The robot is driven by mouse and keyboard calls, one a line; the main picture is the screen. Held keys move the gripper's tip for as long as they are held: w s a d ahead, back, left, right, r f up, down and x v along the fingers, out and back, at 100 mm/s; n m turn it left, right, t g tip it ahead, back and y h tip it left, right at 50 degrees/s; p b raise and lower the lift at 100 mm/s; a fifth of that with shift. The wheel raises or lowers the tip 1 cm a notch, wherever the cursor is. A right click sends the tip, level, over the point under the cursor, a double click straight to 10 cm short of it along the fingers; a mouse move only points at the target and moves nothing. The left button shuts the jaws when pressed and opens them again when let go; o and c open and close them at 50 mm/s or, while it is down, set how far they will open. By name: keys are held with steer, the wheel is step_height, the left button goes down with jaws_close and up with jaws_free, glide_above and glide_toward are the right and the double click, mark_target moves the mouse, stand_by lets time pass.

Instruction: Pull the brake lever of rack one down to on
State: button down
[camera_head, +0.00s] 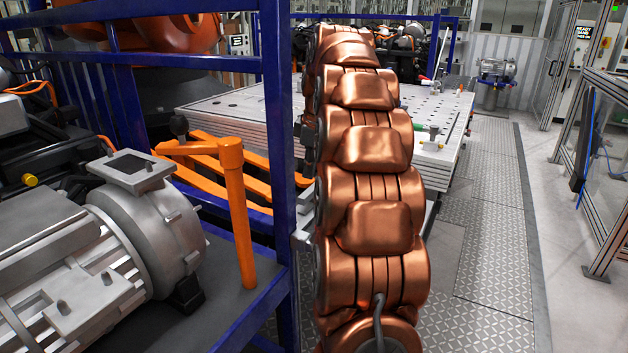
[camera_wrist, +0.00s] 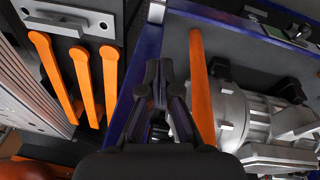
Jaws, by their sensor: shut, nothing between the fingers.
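Three orange levers stand side by side on a dark panel at the left of the wrist view: a left lever (camera_wrist: 52,76), a middle lever (camera_wrist: 84,88) and a right lever (camera_wrist: 110,86). In the head view, orange bars (camera_head: 222,177) show partly behind a blue frame post. A separate upright orange post (camera_head: 238,215) with a side arm stands on the rack; an orange bar (camera_wrist: 202,88) in the wrist view appears to be it. I cannot tell which is rack one's brake lever. My gripper (camera_wrist: 158,78) is shut and empty, between the three levers and the orange bar.
A blue rack frame (camera_head: 278,150) stands close beside the levers. A grey motor (camera_head: 150,225) fills the rack at left, and it also shows in the wrist view (camera_wrist: 240,115). A perforated metal table (camera_head: 240,98) stands behind. The floor walkway (camera_head: 490,220) at right is clear.

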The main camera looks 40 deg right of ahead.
steer(key=shift+s+d+f+p, duration=0.3)
steer(key=shift+f+p, duration=0.45)
steer(key=shift+f, duration=1)
steer(key=shift+s+d+f+p, duration=0.1)
steer(key=shift+d+f+p, duration=0.45)
steer(key=shift+f, duration=1.25)
steer(key=shift+s+d+f+p, duration=0.15)
steer(key=shift+f+p, duration=0.75)
steer(key=shift+f, duration=0.85)
steer(key=shift+s+f+b, duration=0.1)
steer(key=shift+f+b, duration=0.05)
steer(key=shift+b, duration=0.4)
